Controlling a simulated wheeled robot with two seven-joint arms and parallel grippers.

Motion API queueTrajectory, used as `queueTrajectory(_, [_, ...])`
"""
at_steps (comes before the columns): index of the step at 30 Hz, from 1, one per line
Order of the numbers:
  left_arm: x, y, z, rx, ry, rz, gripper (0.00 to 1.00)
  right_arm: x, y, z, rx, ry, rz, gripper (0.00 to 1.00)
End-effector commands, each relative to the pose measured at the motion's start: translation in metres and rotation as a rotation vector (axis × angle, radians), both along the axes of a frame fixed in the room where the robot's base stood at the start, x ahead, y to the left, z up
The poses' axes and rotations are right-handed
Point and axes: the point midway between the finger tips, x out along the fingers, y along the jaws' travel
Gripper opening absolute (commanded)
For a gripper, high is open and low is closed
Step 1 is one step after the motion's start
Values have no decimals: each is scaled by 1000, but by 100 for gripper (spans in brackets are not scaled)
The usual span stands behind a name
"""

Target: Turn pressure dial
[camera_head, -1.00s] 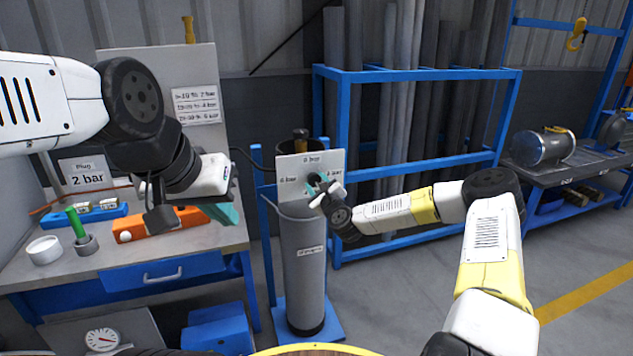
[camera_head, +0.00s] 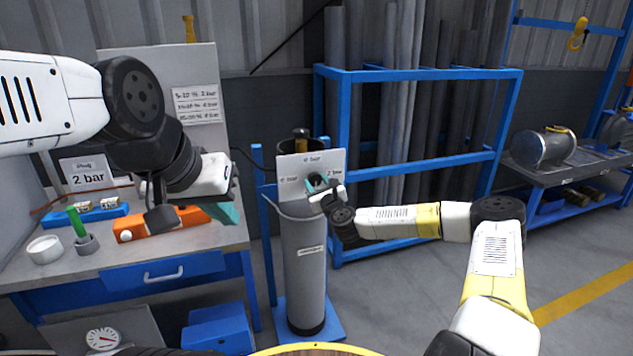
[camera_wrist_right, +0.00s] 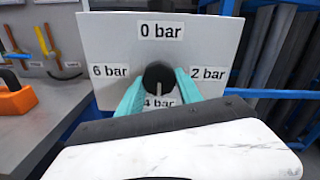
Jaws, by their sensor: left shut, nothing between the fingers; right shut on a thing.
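The black pressure dial (camera_wrist_right: 158,75) sits on a white plate (camera_head: 296,168) above the grey cylinder (camera_head: 305,262). In the right wrist view the plate reads 0 bar at top, 2 bar right, 4 bar at bottom and 6 bar left. A pale mark on the dial's lower part points down towards 4 bar. My right gripper (camera_wrist_right: 158,92) is shut on the dial, one teal finger on each side. The fingers partly cover the 4 bar label. My left gripper (camera_head: 226,213) is shut and empty above the bench. A sign (camera_head: 86,174) reads "Plug 2 bar".
The workbench (camera_head: 205,240) at left holds an orange tool (camera_head: 135,230), a green-handled item (camera_head: 76,222) and a white ring (camera_head: 44,250). A blue pipe rack (camera_head: 430,74) stands behind the cylinder. Open floor lies to the right.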

Motion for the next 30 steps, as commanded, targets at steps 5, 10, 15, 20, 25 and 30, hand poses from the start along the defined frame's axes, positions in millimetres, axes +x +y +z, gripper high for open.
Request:
queueTrajectory(5, [0, 0, 0, 0, 0, 0, 0, 0, -1, -1, -1, 1, -1, 44])
queueTrajectory(10, [0, 0, 0, 0, 0, 0, 0, 0, 0, -1, -1, 1, 0, 64])
queueTrajectory(15, [0, 0, 0, 0, 0, 0, 0, 0, 0, 0, -2, 0, 0, 64])
queueTrajectory(20, [0, 0, 0, 0, 0, 0, 0, -6, -2, -1, -1, 1, 2, 64])
queueTrajectory(25, [0, 0, 0, 0, 0, 0, 0, -31, -11, -1, -1, 2, 0, 64])
queueTrajectory(30, [0, 0, 0, 0, 0, 0, 0, -58, -20, -1, -2, 2, -1, 64])
